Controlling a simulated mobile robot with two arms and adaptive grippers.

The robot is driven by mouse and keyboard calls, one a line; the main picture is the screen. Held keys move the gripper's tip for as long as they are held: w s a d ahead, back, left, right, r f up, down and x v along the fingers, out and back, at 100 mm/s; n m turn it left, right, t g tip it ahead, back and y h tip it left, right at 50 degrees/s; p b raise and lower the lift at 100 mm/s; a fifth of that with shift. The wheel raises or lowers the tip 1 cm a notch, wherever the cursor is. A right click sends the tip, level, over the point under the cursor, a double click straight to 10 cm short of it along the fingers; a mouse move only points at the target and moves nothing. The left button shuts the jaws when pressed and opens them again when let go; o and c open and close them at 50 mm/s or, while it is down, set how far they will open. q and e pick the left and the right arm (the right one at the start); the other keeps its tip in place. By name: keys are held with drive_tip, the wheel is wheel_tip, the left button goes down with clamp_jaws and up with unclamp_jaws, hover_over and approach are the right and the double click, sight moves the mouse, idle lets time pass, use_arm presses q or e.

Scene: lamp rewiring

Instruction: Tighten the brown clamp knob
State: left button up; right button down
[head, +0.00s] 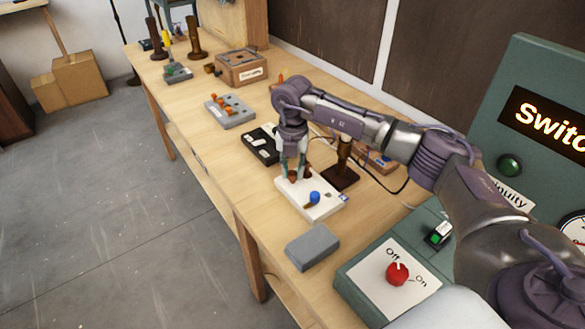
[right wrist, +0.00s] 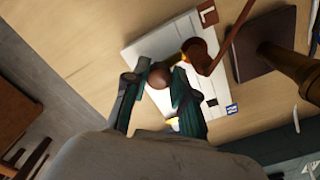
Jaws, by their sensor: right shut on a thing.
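The white terminal block (head: 323,212) lies on the workbench, with a blue knob (head: 314,197) towards its near end. My right gripper (head: 294,176) points down over the far end of this block. In the right wrist view the round brown clamp knob (right wrist: 159,76) sits between the fingertips of my right gripper (right wrist: 158,82), which are shut on it. A second brown piece (right wrist: 196,54) stands beside the knob, with a brown wire (right wrist: 232,38) running up from it. The white block (right wrist: 150,40) has a red "L" label in that view. My left gripper is not in view.
A brown lamp stand (head: 341,174) is close behind the block. A black block (head: 261,147) lies to its left, and a grey box (head: 312,246) in front. A green box with a red Off/On switch (head: 397,273) is at the near right. Bare bench (head: 265,205) lies left of the block.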

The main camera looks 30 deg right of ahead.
sight(293, 172)
drive_tip(key=shift+m, duration=0.6)
drive_tip(key=shift+s+f, duration=0.1)
drive_tip(key=c, duration=0.9)
unclamp_jaws()
drive_tip(key=shift+c, duration=0.2)
wheel_tip(293, 172, up, 12)
